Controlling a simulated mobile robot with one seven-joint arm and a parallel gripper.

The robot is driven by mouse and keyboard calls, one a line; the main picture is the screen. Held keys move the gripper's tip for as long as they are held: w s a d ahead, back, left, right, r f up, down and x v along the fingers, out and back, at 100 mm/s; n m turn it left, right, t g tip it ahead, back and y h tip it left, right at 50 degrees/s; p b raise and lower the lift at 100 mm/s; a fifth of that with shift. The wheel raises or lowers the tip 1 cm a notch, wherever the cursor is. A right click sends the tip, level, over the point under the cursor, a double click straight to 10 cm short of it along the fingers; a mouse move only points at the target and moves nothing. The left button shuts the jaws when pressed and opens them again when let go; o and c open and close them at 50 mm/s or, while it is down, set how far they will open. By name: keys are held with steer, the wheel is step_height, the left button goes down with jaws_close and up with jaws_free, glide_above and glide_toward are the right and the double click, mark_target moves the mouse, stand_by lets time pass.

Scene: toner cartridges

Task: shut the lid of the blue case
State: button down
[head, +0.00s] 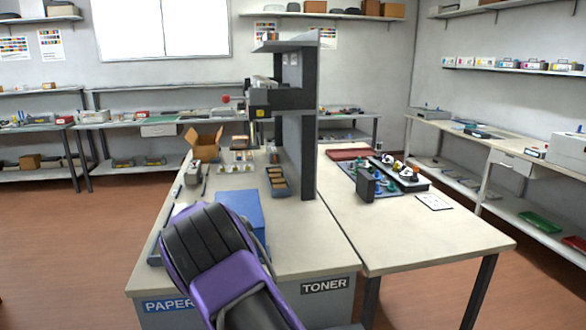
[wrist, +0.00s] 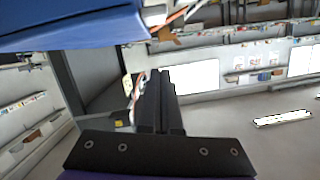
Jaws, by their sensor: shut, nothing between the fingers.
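The blue case (head: 240,205) is on the near part of the left bench in the head view. My purple and black arm covers much of it, so how far its lid stands open cannot be told there. In the wrist view a broad blue panel of the case (wrist: 70,25) fills the top left, close to the camera. My gripper (wrist: 160,78) shows in the wrist view with its dark fingers together and empty. They are beside and below the blue panel's edge in the picture, with no clear contact. In the head view my gripper is hidden behind the arm.
The bench (head: 310,240) has clear room right of the case. A dark upright post with shelf (head: 296,130) stands behind it. An open cardboard box (head: 203,143), a grey device (head: 194,174) and small trays (head: 277,182) lie farther back. A second table (head: 430,230) stands right.

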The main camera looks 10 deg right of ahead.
steer(key=f, duration=0.1)
steer(key=a+f+n, duration=0.1)
steer(key=f, duration=0.1)
steer(key=shift+f+h, duration=0.2)
steer(key=shift+h, duration=0.2)
steer(key=shift+a+f+b, duration=0.15)
steer(key=shift+f+b, duration=0.2)
steer(key=shift+f, duration=0.6)
